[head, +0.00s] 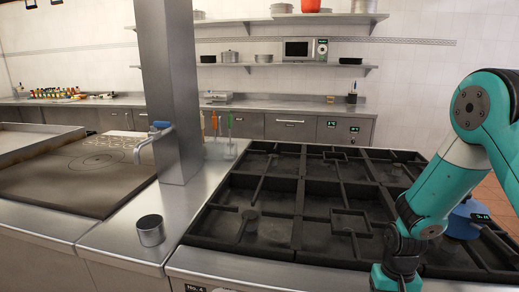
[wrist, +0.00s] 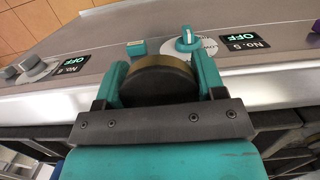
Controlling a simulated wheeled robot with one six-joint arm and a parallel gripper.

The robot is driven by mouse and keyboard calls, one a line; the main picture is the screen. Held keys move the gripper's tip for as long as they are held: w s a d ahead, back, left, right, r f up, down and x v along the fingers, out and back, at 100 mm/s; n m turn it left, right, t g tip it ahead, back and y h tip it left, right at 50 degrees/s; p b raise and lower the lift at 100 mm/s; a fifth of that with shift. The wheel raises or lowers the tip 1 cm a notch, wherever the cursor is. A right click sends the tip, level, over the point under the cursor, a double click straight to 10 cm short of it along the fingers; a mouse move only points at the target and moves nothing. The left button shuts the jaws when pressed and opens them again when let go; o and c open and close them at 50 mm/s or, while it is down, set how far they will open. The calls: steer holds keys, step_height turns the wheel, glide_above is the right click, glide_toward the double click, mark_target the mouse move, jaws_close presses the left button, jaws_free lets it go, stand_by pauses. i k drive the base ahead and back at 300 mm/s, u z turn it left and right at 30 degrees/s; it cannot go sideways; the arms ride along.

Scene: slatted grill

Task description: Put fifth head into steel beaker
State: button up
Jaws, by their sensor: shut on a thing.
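My gripper (wrist: 160,76) is shut on a round dark head (wrist: 158,88) with a brownish rim, one teal finger on each side of it. No number shows on the head, so I cannot tell from its look which one it is. In the head view my gripper is at the bottom right and mostly cut off, and the head in it is hidden there. The steel beaker (head: 151,231), a small grey cylinder, stands upright on the steel counter left of the grill, well to the left of my gripper.
The black slatted grill (head: 300,176) fills the middle, with raised bars. A square steel column (head: 172,90) and a tap (head: 151,140) stand behind the beaker. A flat griddle (head: 85,168) lies to the left. In the wrist view, a knob (wrist: 187,40) is on the front panel.

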mark_target(152, 238)
steer(key=u, duration=0.4)
steer(key=k, duration=0.45)
steer(key=u, duration=0.85)
steer(key=i, duration=0.65)
steer(key=u, duration=0.05)
